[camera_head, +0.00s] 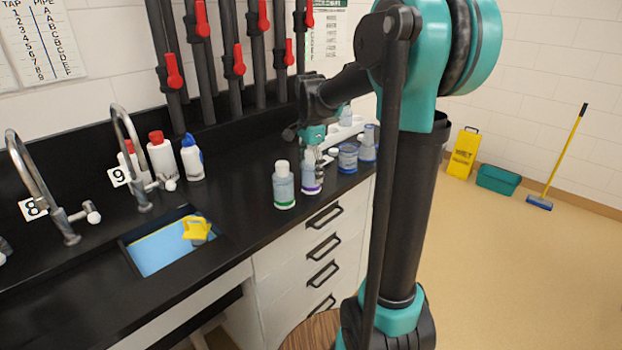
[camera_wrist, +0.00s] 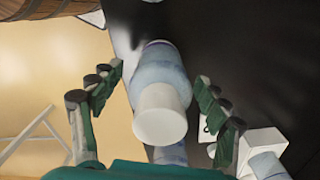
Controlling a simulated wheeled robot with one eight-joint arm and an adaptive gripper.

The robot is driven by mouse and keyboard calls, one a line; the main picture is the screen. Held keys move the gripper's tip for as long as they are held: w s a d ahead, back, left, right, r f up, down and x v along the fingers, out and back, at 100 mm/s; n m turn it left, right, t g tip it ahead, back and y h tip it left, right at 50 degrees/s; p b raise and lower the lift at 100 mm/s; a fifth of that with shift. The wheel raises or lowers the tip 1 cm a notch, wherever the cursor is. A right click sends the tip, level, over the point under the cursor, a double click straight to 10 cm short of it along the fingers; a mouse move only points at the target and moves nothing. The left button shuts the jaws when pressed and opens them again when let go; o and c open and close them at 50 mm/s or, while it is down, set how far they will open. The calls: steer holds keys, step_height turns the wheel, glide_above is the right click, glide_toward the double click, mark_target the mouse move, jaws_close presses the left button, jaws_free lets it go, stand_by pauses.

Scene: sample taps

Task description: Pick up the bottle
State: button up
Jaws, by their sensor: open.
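Several white-capped sample bottles stand on the black counter (camera_head: 238,190) in the head view. One bottle with a green band (camera_head: 284,188) stands at the front, and one with a purple band (camera_head: 308,178) stands just right of it. My gripper (camera_head: 317,158) reaches down at the purple-banded bottle and partly hides it. In the wrist view my gripper (camera_wrist: 160,75) is open, with a finger on each side of a bottle with a white cap (camera_wrist: 160,118) and pale blue body. Gaps show between that bottle and both fingers.
Blue-labelled jars (camera_head: 348,158) stand close behind and right of my gripper. A white box-like thing (camera_wrist: 262,148) shows at the wrist view's lower right. Red-capped bottles (camera_head: 161,155) and a sink (camera_head: 165,248) lie left. The counter between is clear.

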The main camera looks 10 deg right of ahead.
steer(key=c, duration=1.4)
steer(key=shift+r, duration=0.1)
steer(key=shift+c, duration=0.2)
